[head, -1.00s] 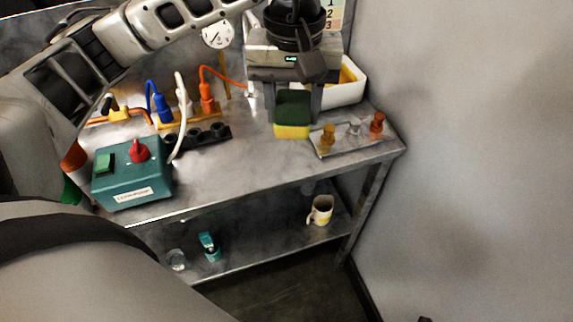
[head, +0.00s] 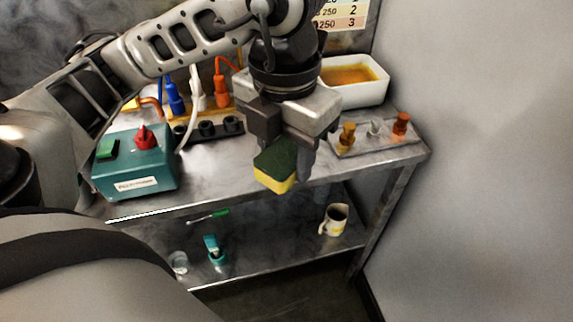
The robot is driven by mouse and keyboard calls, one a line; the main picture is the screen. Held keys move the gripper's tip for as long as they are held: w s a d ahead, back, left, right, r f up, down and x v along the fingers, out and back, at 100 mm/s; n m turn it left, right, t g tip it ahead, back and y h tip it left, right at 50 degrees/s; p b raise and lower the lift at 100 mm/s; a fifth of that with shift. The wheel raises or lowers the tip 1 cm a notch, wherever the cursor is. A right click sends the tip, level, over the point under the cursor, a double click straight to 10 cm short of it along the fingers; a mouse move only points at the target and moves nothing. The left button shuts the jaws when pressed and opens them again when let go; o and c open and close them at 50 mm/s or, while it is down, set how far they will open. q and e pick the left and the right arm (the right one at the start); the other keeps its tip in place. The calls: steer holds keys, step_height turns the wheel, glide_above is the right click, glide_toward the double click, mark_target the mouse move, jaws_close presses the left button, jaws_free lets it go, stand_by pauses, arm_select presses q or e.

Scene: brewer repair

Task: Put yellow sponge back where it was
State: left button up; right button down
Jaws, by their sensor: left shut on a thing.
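The yellow sponge (head: 275,165) has a dark green top layer and a yellow lower layer. My left gripper (head: 286,148) is shut on it, with one finger on each side. It holds the sponge tilted, in front of the metal table's front edge, with the lower shelf beneath in the picture. The gripper hides part of the table top behind it. My right gripper is not in view.
A white bin (head: 352,92) with orange-brown contents stands at the back right. Knobs sit on a plate (head: 372,136) at right. A teal box (head: 135,165) is at left. The lower shelf (head: 270,240) holds a mug (head: 334,220) and a teal item (head: 213,248).

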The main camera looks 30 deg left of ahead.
arm_select(q)
steer(key=shift+s+a+f+n, duration=0.1)
steer(key=shift+f+n, duration=0.1)
steer(key=shift+n, duration=0.7)
steer(key=w+a+f, duration=0.2)
steer(key=w+f, duration=0.1)
steer(key=w+a+f, duration=0.2)
steer(key=w, duration=0.2)
steer(key=w+a+f+b, duration=0.1)
steer(key=w+a+f, duration=0.1)
steer(key=w+f, duration=0.1)
steer(key=shift+w+a+f, duration=0.35)
steer(key=shift+w+a, duration=0.05)
steer(key=shift+w+a+f, duration=0.1)
steer(key=shift+w+f, duration=0.05)
steer(key=shift+f, duration=0.05)
steer(key=f, duration=0.3)
steer(key=shift+w+a+f+p, duration=0.1)
steer(key=shift+w+a+p, duration=0.15)
steer(key=shift+p, duration=0.1)
steer(key=shift+f, duration=0.25)
steer(key=shift+d+f, duration=0.1)
steer(key=shift+f, duration=0.1)
steer(key=o, duration=0.9)
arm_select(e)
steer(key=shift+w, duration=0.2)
